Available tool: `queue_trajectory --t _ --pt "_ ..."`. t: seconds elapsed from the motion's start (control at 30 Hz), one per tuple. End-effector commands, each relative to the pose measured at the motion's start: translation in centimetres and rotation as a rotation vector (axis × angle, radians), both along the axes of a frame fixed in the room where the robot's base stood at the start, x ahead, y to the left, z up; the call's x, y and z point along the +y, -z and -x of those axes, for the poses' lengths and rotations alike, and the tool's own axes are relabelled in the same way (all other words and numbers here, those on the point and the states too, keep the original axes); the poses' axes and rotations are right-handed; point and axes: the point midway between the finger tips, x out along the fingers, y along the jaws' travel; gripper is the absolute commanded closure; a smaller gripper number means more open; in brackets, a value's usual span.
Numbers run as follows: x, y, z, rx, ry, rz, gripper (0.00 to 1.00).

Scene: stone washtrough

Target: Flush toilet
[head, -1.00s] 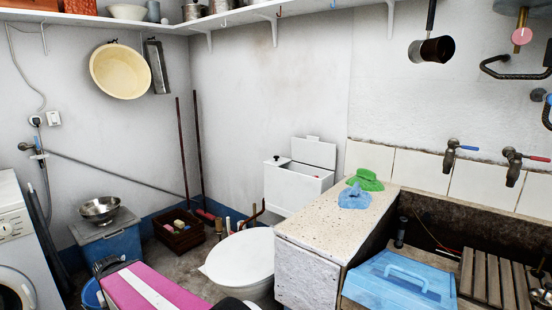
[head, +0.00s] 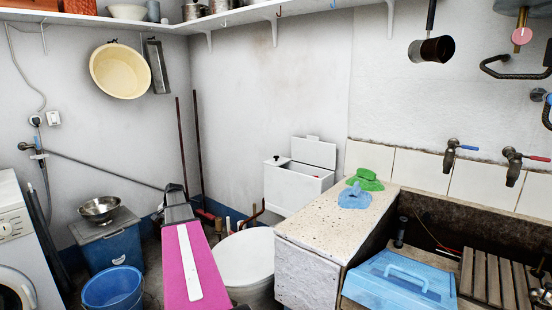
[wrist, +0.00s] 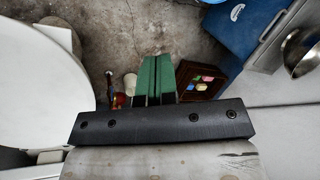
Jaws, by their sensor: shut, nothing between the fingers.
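The toilet has a white bowl (head: 243,258) with its seat or lid down, left of the stone counter. Its white cistern (head: 292,190) is behind against the wall, with a lid panel (head: 313,152) standing up at its back. A small dark knob (head: 283,161) shows at the cistern's left end. My gripper (head: 173,190) is left of the bowl and cistern, apart from both. In the wrist view my gripper (wrist: 152,62) has its green fingers together and empty over the floor.
A blue bucket (head: 113,290) and a blue box (head: 108,248) with a metal bowl (head: 100,209) stand on the left. A crate (wrist: 203,80) lies below my gripper. The counter (head: 338,218) holds green and blue cloths. Pipes stand near the bowl.

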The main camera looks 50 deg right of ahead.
Motion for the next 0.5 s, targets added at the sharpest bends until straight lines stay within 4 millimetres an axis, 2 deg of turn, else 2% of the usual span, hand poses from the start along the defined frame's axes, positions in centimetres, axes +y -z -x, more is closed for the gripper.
queue_trajectory --t 0.03,0.3,0.5 --pt "-2.5 -0.6 -1.1 -0.007 0.04 -0.013 1.0" --pt "-13.1 -4.3 -3.4 -0.038 0.233 -0.094 1.0" --pt "-21.0 -7.3 -4.1 -0.065 0.367 -0.152 1.0"
